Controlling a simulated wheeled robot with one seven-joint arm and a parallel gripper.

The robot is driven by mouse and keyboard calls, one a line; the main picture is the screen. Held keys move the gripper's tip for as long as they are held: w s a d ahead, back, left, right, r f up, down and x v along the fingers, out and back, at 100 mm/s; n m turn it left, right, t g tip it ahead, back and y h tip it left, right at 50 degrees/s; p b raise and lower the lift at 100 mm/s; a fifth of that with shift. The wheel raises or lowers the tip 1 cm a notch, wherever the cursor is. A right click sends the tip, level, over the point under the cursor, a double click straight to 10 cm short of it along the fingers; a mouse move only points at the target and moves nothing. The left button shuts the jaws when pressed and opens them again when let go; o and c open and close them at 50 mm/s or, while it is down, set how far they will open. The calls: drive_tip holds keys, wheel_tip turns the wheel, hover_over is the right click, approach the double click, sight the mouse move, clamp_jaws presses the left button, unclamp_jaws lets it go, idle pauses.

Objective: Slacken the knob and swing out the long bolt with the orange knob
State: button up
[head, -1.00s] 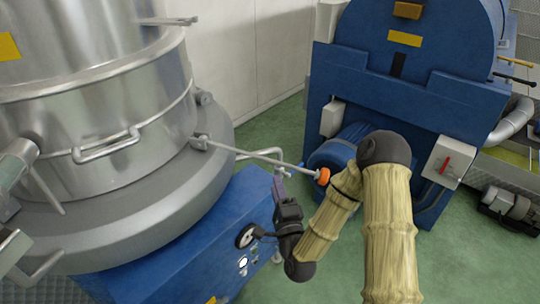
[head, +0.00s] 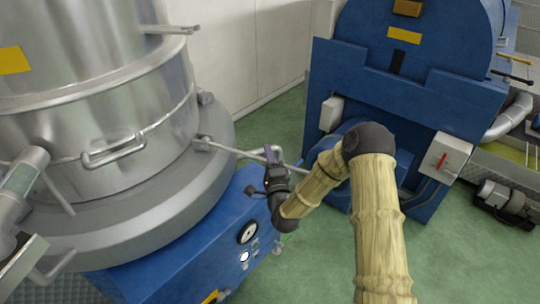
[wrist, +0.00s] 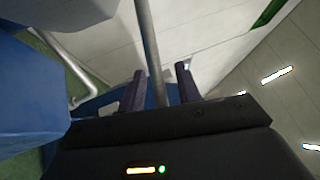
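The long bolt (head: 228,150) is a thin grey rod sticking out from the steel vessel's collar toward my gripper in the head view. Its orange knob is hidden in both current views, in the head view behind my arm. My gripper (head: 272,156) is at the outer part of the rod. In the wrist view the rod (wrist: 149,45) runs down between the two dark fingers of my gripper (wrist: 160,86). The fingers stand apart, with a gap seen on each side of the rod, so my gripper looks open. Contact with the rod cannot be told.
The steel vessel (head: 100,95) with its wide grey collar (head: 150,225) fills the left. A blue machine (head: 400,95) stands behind my arm. Green floor (head: 330,260) is open at front centre.

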drive_tip(key=shift+c, duration=0.2)
clamp_jaws()
wheel_tip(320, 180, up, 4)
drive_tip(key=shift+d+f+n+g, duration=0.15)
drive_tip(key=shift+n+g, duration=0.35)
drive_tip(key=shift+n, duration=0.6)
drive_tip(key=shift+o, duration=0.2)
unclamp_jaws()
drive_tip(key=shift+f, duration=0.1)
